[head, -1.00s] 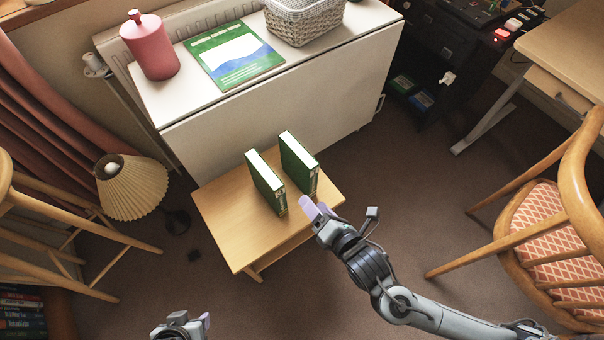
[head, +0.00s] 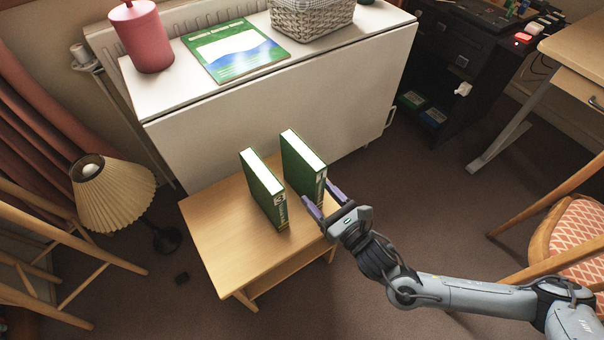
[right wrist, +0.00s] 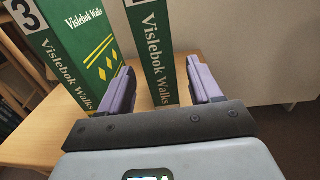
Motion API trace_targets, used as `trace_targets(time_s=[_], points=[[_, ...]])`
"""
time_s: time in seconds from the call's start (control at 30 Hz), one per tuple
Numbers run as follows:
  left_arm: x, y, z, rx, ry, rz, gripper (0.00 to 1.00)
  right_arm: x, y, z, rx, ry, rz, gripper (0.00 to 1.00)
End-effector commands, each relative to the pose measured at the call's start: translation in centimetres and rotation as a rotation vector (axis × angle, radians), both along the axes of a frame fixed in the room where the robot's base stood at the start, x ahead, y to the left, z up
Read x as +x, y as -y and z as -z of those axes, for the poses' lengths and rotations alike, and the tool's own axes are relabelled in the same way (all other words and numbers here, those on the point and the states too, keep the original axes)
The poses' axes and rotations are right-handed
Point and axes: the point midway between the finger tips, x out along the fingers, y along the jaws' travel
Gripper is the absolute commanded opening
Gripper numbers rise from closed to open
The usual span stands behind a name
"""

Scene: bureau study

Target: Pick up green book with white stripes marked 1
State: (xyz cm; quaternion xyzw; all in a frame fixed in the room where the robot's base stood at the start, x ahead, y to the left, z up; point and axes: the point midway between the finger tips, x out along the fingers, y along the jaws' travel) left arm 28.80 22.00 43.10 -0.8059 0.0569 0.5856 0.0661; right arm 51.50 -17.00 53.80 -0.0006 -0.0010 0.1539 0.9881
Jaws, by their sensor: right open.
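Two green books with white top edges stand upright on a small wooden table. The left book (head: 263,188) bears a 3 on its spine and also shows in the right wrist view (right wrist: 85,45). The right book (head: 303,165) has a spine reading "Vislebok Walks" in the right wrist view (right wrist: 157,50); its number is cut off there and too small to read in the head view. My right gripper (head: 322,199) is open at this book's spine, one finger to each side of it, not closed on it. My left gripper is out of view.
The wooden table (head: 222,215) stands against a white cabinet (head: 200,145). On the cabinet are a pink canister (head: 143,38), a green-and-blue booklet (head: 235,52) and a woven basket (head: 310,15). A lamp (head: 110,195) stands left, a chair (head: 575,240) right.

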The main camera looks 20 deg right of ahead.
Motion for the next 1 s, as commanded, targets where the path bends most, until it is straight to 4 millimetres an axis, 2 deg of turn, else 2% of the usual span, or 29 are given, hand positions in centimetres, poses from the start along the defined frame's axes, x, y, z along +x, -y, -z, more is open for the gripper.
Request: trace_targets(time_s=[0.17,0.37,0.53,0.87,1.0], points=[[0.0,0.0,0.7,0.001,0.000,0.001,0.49,0.8,-0.2,0.2,0.002,0.002,0.001,0.64],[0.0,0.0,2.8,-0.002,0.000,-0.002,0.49,3.2,-0.9,0.6,0.001,0.004,0.001,0.64],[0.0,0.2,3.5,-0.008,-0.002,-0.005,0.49,4.8,-1.4,0.4,0.002,0.000,0.000,0.64],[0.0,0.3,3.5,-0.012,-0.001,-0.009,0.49,5.3,-1.5,0.2,0.001,-0.003,0.001,0.64],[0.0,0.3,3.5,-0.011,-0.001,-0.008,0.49,5.2,-1.5,0.3,0.002,-0.002,0.001,0.42]])
